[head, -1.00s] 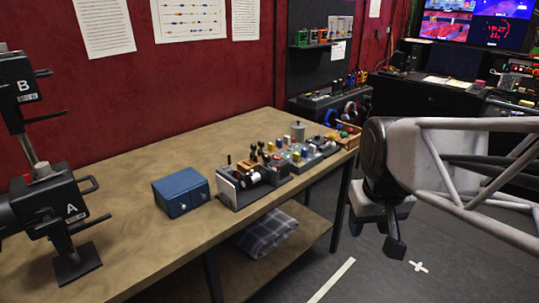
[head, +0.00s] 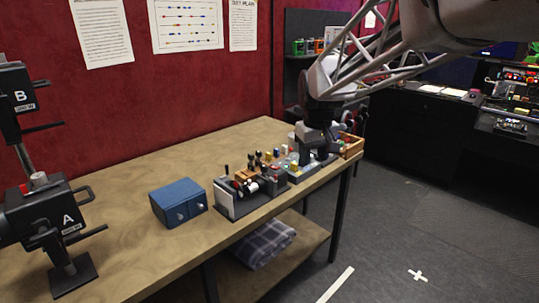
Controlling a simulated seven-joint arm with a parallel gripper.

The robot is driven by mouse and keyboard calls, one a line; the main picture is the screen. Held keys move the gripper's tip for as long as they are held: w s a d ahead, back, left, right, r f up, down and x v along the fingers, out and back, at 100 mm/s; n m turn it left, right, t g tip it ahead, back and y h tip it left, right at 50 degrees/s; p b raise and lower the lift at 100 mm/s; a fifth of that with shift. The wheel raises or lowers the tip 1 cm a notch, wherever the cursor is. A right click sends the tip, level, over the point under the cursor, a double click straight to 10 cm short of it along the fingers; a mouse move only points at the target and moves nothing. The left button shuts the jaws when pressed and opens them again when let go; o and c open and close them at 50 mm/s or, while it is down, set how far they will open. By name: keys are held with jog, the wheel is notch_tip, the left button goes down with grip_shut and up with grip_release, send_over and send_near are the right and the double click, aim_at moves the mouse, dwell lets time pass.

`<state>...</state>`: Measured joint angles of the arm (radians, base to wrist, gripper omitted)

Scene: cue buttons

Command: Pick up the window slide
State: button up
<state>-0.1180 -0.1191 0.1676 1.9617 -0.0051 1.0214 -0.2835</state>
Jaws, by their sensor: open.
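I cannot pick out the window slide for certain among the small parts on the table. A dark console (head: 243,203) near the table's front edge has an upright white plate (head: 222,203) on its left end and small levers and knobs on top. My gripper (head: 312,160) is at the right part of the row of controls, over a grey panel (head: 297,172) with coloured buttons. It is open. Its fingers look small and dark here, and I cannot tell whether they touch anything. My arm hides part of the panel behind it.
A blue box (head: 178,203) with two knobs stands left of the console. A wooden tray (head: 350,146) of coloured pieces sits at the right end. The table's (head: 130,205) left middle is clear.

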jog(key=w+a+f+n, duration=0.1)
jog(key=w+a+f, duration=0.15)
jog(key=w, duration=0.45)
jog(key=w+a+f+n, duration=0.15)
jog(key=w+a, duration=0.25)
jog(key=w, duration=0.4)
jog(key=n+g, duration=0.1)
jog(key=n, duration=0.1)
send_over(264, 166)
notch_tip(264, 166, down, 8)
jog(key=shift+d+f, duration=0.1)
jog(key=shift+f, duration=0.1)
jog(key=shift+w, duration=0.1)
jog(key=shift+f, duration=0.15)
jog(key=shift+f, duration=1.2)
jog(key=shift+f, duration=0.1)
jog(key=shift+f, duration=2.5)
jog(key=shift+c, duration=0.3)
